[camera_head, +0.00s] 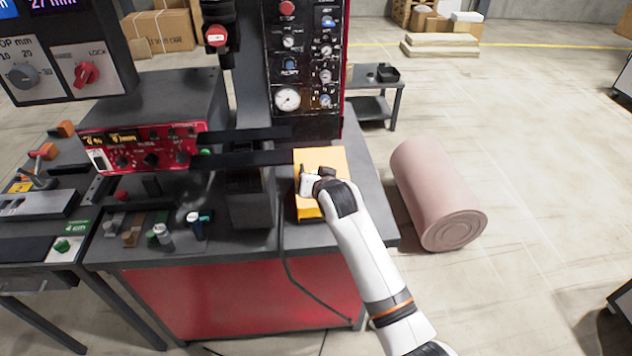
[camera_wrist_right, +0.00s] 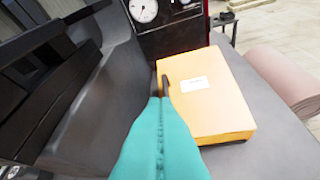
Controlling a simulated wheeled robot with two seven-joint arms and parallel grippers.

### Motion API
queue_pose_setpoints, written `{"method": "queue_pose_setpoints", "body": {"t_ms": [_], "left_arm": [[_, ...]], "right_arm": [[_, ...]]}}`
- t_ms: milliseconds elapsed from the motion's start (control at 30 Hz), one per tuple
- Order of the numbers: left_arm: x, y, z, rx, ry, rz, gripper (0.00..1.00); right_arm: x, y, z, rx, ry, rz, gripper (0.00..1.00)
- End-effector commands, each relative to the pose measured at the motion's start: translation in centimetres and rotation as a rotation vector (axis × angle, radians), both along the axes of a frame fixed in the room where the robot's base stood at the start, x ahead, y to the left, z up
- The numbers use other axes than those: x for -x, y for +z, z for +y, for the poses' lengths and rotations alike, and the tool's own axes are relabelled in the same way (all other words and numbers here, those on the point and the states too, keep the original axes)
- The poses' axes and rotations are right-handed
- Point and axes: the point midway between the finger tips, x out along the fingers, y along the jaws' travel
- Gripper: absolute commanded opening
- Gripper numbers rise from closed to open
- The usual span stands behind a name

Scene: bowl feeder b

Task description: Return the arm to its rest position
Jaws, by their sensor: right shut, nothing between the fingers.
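My right arm (camera_head: 365,250), white with an orange band, reaches in from the lower right over the machine bench. Its hand is in front of a yellow-orange box (camera_head: 322,159) at the bench's right side. In the wrist view my right gripper (camera_wrist_right: 162,85) is shut and empty, its dark fingertips just left of the box (camera_wrist_right: 215,108), which has a white label. I cannot tell whether they touch. My left gripper is not in view.
A red-fronted instrument unit (camera_head: 150,120) stands on the grey bench (camera_head: 250,240) left of the hand. A control panel (camera_head: 303,50) rises behind. A pink drum (camera_head: 430,190) lies on the floor to the right. The floor beyond it is open.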

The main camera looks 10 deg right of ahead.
Motion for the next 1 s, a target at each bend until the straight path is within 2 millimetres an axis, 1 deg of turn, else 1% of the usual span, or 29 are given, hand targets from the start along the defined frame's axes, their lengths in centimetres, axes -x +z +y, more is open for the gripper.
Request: {"method": "queue_pose_setpoints", "body": {"t_ms": [100,333,367,467,567,600,667,700,767,800,867,900,967,1000], "left_arm": [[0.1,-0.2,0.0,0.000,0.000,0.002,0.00],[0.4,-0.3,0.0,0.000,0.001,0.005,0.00],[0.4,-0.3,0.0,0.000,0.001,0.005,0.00],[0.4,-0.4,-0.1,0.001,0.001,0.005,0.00],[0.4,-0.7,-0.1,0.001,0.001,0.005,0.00],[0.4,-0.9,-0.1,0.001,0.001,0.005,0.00],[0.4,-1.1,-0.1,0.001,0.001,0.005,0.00],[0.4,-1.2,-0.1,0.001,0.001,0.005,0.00],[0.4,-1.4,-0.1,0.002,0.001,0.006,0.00],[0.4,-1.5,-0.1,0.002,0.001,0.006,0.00],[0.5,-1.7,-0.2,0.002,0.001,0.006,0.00],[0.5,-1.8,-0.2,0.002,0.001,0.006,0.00],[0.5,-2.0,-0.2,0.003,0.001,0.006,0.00],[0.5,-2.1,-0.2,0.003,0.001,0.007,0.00]], "right_arm": [[0.9,0.5,-0.1,-0.001,-0.001,-0.001,0.00],[1.4,0.6,-0.2,0.001,0.000,0.002,0.00],[1.4,0.3,-0.2,0.003,0.000,0.006,0.00],[1.9,-2.2,-0.5,0.019,0.006,0.036,0.00],[3.2,-7.6,-1.2,0.054,0.021,0.098,0.00],[4.0,-10.3,-1.6,0.071,0.029,0.130,0.00],[5.6,-14.6,-2.3,0.100,0.043,0.179,0.00],[6.9,-17.5,-2.7,0.118,0.055,0.213,0.00],[9.0,-21.5,-3.4,0.142,0.070,0.262,0.00],[10.5,-24.1,-4.0,0.158,0.082,0.294,0.00],[13.1,-28.0,-4.8,0.182,0.098,0.342,0.00],[14.9,-30.4,-5.4,0.196,0.109,0.374,0.00],[17.9,-33.8,-6.2,0.217,0.126,0.422,0.00],[20.0,-36.0,-6.8,0.232,0.139,0.453,0.00]]}}
